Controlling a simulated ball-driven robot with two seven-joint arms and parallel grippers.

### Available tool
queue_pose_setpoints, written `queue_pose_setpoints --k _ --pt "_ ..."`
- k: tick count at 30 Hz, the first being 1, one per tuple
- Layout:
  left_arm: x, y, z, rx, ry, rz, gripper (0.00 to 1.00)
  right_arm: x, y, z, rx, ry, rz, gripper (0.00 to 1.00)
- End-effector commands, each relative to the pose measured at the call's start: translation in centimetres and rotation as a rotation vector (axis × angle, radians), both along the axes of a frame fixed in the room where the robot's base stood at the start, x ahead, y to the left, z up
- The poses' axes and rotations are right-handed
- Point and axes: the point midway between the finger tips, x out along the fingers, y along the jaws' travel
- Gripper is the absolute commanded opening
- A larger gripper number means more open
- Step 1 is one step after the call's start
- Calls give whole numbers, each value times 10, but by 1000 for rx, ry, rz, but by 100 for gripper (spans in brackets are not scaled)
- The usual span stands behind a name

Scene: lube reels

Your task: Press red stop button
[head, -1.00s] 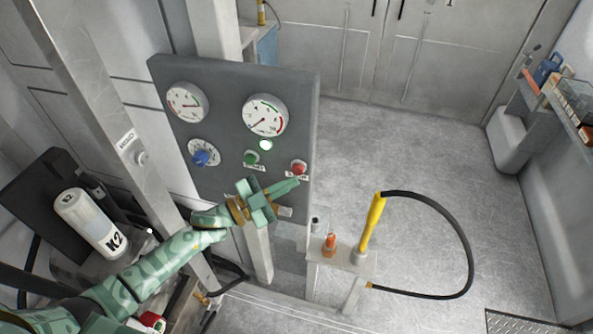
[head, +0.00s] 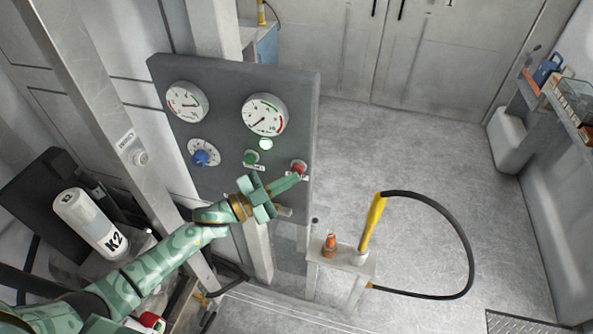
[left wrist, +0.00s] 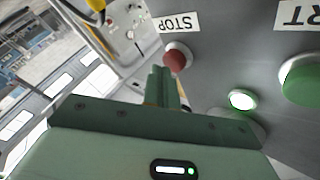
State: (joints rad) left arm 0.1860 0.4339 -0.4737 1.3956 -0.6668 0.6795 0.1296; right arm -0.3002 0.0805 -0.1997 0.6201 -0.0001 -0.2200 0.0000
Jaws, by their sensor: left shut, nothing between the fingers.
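The red stop button (head: 299,167) sits at the lower right of the grey control panel (head: 226,85). It also shows in the left wrist view (left wrist: 177,57), with a STOP label (left wrist: 176,23) beside it. My left gripper (head: 296,178) is shut and empty. Its fingertips are at the button's lower edge in the head view, and in the left wrist view they end just short of or against the button; I cannot tell whether they touch. The green start button (head: 251,158) is to the left of the stop button. My right gripper is not in view.
Two gauges, a blue knob (head: 201,158) and a lit lamp (head: 266,144) are on the panel. A small stand (head: 340,263) holds a yellow-handled hose (head: 372,222) and an orange item (head: 330,243) to the lower right. The floor beyond is clear.

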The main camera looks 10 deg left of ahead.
Motion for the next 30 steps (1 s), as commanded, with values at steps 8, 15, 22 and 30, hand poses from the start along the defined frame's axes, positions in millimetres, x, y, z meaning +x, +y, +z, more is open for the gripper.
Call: queue_pose_setpoints --k 8,15,22,30 --pt "4 0 0 0 0 0 0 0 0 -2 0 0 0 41" --pt "6 -1 0 0 0 0 0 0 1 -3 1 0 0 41" --pt "8 -1 0 0 0 0 0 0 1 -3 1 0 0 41" --pt "7 -1 0 0 0 0 0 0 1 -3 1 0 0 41"
